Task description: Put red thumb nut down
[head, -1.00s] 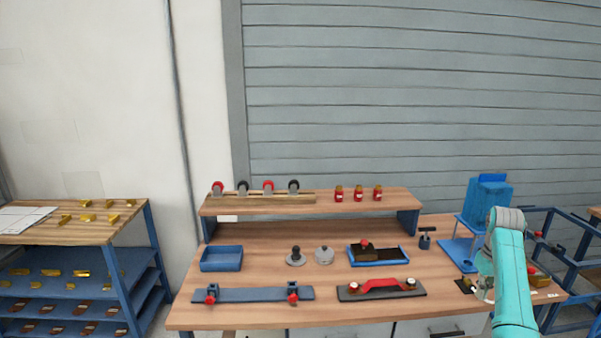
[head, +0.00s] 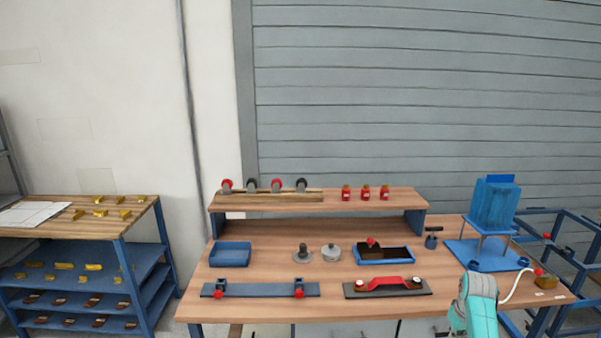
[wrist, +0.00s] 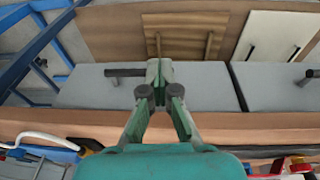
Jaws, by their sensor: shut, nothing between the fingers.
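My gripper (wrist: 158,75) is shut and empty in the wrist view. It is over the front edge of the bench, with grey drawer fronts (wrist: 215,85) behind it. In the head view only my teal arm shows at the lower right, and the fingertips cannot be made out. Small red knobs sit at both ends of the blue bar clamp (head: 260,290) on the bench front left. A red-handled tool (head: 388,286) lies right of it. Another red knob (head: 371,242) shows at the blue tray. I cannot tell which red part is the thumb nut.
The wooden bench (head: 310,262) carries a raised shelf (head: 330,201) with rollers and red jars (head: 365,192). A blue machine (head: 494,205) stands at the right rear. A blue rack (head: 75,262) stands left.

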